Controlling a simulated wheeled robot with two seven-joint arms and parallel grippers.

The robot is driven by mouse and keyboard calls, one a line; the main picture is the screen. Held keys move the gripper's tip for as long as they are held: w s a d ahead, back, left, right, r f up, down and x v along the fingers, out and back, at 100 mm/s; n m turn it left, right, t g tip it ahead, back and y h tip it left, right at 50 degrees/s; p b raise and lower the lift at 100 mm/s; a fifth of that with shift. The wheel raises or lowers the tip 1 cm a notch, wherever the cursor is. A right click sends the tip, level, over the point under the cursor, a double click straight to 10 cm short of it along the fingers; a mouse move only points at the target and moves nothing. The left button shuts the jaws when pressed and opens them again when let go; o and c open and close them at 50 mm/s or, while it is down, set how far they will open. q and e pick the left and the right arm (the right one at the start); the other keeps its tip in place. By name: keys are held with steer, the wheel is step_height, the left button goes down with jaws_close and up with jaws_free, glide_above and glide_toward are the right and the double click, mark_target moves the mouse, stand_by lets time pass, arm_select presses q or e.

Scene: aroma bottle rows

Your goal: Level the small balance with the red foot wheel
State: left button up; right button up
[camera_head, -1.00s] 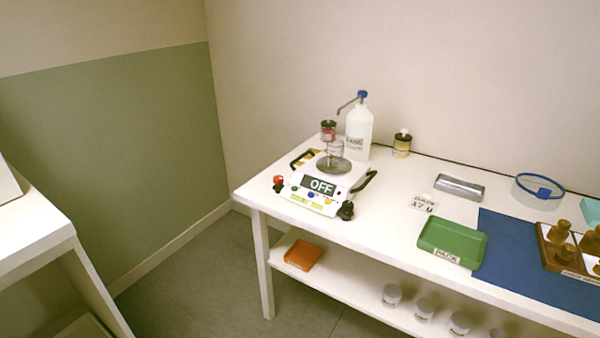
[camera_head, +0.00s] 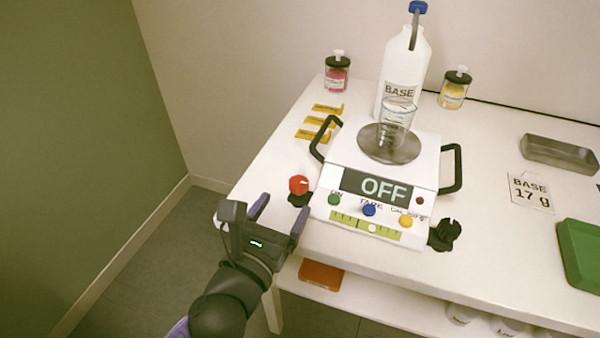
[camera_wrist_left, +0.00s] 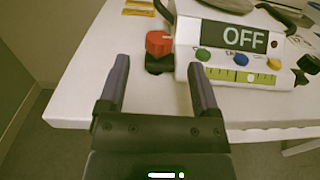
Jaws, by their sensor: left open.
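The small white balance (camera_head: 335,187) stands near the table's front left corner, its display reading OFF. A glass beaker (camera_head: 394,124) stands on its round pan (camera_head: 372,147). The red foot wheel (camera_head: 299,185) is at its front left corner, above a black foot; it also shows in the left wrist view (camera_wrist_left: 158,43). A black foot wheel (camera_head: 446,234) is at the front right. The level strip (camera_head: 352,222) has a pale bubble right of its middle. My left gripper (camera_head: 281,206) is open and empty, just in front of the red wheel and apart from it. My right gripper is out of view.
A BASE bottle (camera_head: 402,75) with a pump stands behind the balance. Red (camera_head: 337,75) and yellow (camera_head: 454,90) jars stand at the back. A BASE 17 g card (camera_head: 530,192), metal tray (camera_head: 560,154) and green tray (camera_head: 583,255) lie right. An orange item (camera_head: 321,275) is on the lower shelf.

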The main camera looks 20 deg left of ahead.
mark_target(295, 189)
arm_select(q)
steer(key=w, duration=0.2)
steer(key=w+b, duration=0.1)
steer(key=w, duration=0.1)
steer(key=w+b, duration=0.1)
steer(key=w, duration=0.1)
steer(key=shift+w+d+f, duration=0.15)
steer(key=shift+d+f, duration=0.05)
steer(key=shift+d, duration=0.05)
steer(key=shift+w+r, duration=0.1)
steer(key=shift+w, duration=0.3)
steer(key=shift+c, duration=0.9)
steer(key=c, duration=0.7)
jaws_close()
